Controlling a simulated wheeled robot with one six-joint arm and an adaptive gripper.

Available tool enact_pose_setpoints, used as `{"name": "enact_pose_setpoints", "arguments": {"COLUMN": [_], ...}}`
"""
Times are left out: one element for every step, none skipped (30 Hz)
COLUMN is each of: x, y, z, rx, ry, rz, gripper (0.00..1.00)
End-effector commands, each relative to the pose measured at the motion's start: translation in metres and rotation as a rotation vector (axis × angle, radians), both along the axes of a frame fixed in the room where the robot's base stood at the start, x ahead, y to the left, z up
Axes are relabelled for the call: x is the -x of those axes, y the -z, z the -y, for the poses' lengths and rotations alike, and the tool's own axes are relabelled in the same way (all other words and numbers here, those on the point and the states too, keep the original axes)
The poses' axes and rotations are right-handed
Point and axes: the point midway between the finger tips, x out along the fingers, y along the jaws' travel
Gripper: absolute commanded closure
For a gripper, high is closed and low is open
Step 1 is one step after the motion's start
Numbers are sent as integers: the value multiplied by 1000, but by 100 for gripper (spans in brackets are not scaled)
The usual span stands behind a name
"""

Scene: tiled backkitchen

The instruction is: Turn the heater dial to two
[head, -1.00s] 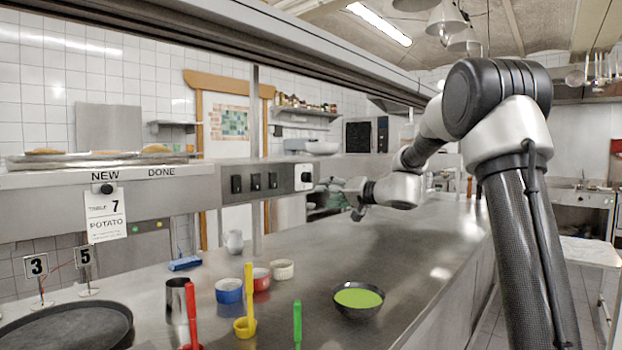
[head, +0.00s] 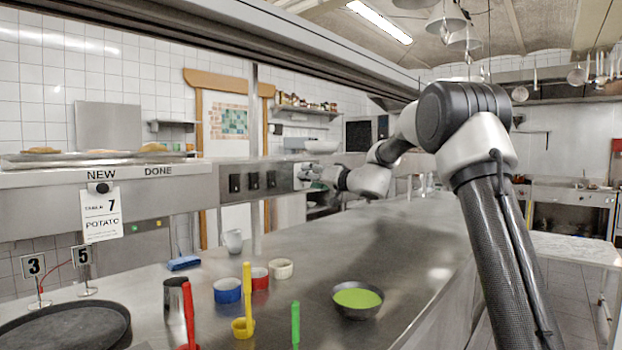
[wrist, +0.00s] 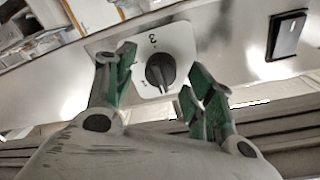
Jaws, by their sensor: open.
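The heater dial (wrist: 160,72) is a round black knob on a white square plate (wrist: 181,38), fixed to the steel panel above the counter. A figure 3 shows on the plate above the knob; the other marks are too small to read. My gripper (wrist: 157,92) is open, with one green-padded finger on each side of the knob in the wrist view. I cannot tell whether the fingers touch it. In the head view my gripper (head: 312,176) is at the panel's right end and hides most of the dial there.
Black rocker switches (head: 253,181) sit left of the dial on the panel; one (wrist: 287,35) shows in the wrist view. Below, the counter holds a green-filled bowl (head: 358,313), small cups, a white jug (head: 233,240) and colored utensils. The counter's middle is clear.

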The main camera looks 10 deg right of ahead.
Motion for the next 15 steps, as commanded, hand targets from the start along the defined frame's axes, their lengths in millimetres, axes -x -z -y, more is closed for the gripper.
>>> {"name": "enact_pose_setpoints", "arguments": {"x": [-2, -3, -4, -4, -4, -4, -4, -4, -4, -4, -4, -4, -4, -4, -4], "y": [0, 0, 0, 0, 0, 0, 0, 0, 0, 0, 0, 0, 0, 0, 0], "z": [-2, -2, -3, -3, -3, -3, -3, -3, -3, -3, -3, -3, -3, -3, -3], "rx": [0, 0, 0, 0, -1, -1, -1, -1, -1, -1, -1, -1, -1, -1, -1], "ry": [-1, -1, -1, -1, -1, -1, -1, -1, -1, -1, -1, -1, -1, -1, -1], "rz": [0, 0, 0, 0, 0, 0, 0, 0, 0, 0, 0, 0, 0, 0, 0], "gripper": [46, 46, 46, 46, 46, 46, 46, 46, 46, 50, 55, 63, 68, 74, 81]}}
